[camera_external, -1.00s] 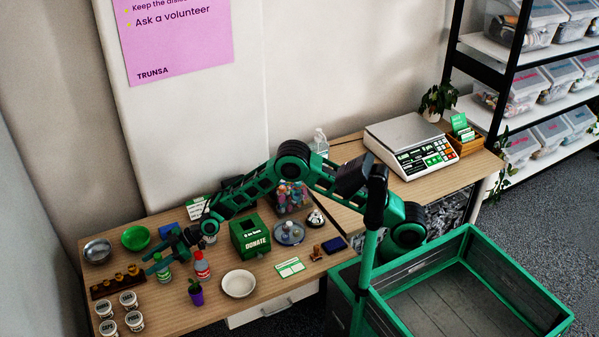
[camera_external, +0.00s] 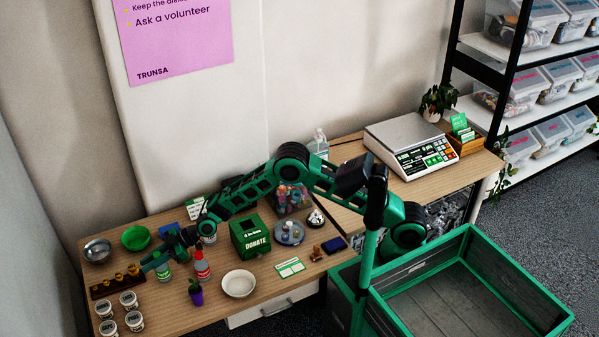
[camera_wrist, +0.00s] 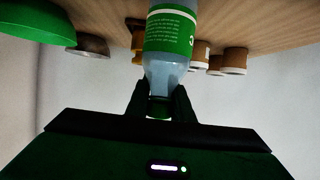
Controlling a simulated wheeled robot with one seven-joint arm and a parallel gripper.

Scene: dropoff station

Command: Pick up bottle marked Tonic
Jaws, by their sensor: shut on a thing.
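A clear bottle with a green label (camera_wrist: 170,35) is in the wrist view, its neck towards my gripper. The letter C shows at the edge of its label; the full name is turned out of sight. My gripper (camera_wrist: 158,103) is shut on its neck, one dark finger on each side. In the external view the green-labelled bottle (camera_external: 164,273) stands at the left of the table, its top hidden by my gripper (camera_external: 156,261). Whether its base touches the table is too small to tell.
A red-labelled bottle (camera_external: 202,269) stands close on the right. A purple pot (camera_external: 196,297) and white bowl (camera_external: 239,283) are in front of it. Several white tubs (camera_external: 129,301) and a wooden rack (camera_external: 103,288) are at the left. A green donation box (camera_external: 250,237) stands to the right.

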